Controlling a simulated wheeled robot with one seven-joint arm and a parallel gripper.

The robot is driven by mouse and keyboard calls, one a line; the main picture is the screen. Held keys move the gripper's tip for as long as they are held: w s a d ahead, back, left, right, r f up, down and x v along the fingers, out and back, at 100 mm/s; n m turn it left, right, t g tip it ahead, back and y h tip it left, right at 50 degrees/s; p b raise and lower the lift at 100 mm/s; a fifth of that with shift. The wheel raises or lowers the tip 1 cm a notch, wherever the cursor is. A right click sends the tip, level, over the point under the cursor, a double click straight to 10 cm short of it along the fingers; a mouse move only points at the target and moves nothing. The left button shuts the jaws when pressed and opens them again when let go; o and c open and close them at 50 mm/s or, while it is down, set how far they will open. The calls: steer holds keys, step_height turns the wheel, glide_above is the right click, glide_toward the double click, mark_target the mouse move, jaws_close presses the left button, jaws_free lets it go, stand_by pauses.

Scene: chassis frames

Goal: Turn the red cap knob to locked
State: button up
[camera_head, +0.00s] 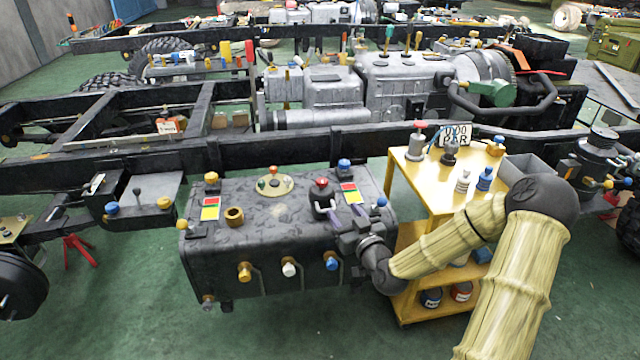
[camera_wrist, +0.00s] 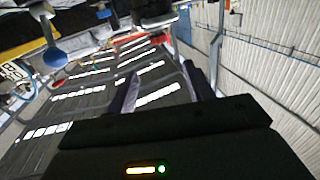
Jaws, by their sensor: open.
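A red cap knob (camera_head: 321,184) stands on top of the dark tank (camera_head: 255,225) in the head view, with a dark loop-shaped part just below its cap. A red, yellow and green label (camera_head: 350,193) lies to its right. My gripper (camera_head: 347,213) is over the right part of the tank, a little right of the knob and nearer the camera. Its two fingers are apart with nothing visible between them, and they also show apart in the wrist view (camera_wrist: 160,78). I cannot tell the knob for certain in the wrist view, nor its exact turn.
A blue-capped knob (camera_head: 344,165) and another blue knob (camera_head: 382,202) stand close to my gripper. A lever plate (camera_head: 274,184) is left of the red cap. A yellow cart (camera_head: 410,180) with bottles stands right. A chassis rail (camera_head: 270,152) runs behind the tank.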

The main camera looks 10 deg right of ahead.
mark_target(320, 178)
steer(key=shift+d, duration=0.15)
steer(key=b+x, duration=0.2)
steer(key=x, duration=1.5)
steer(key=shift+w, duration=0.1)
steer(key=c, duration=1)
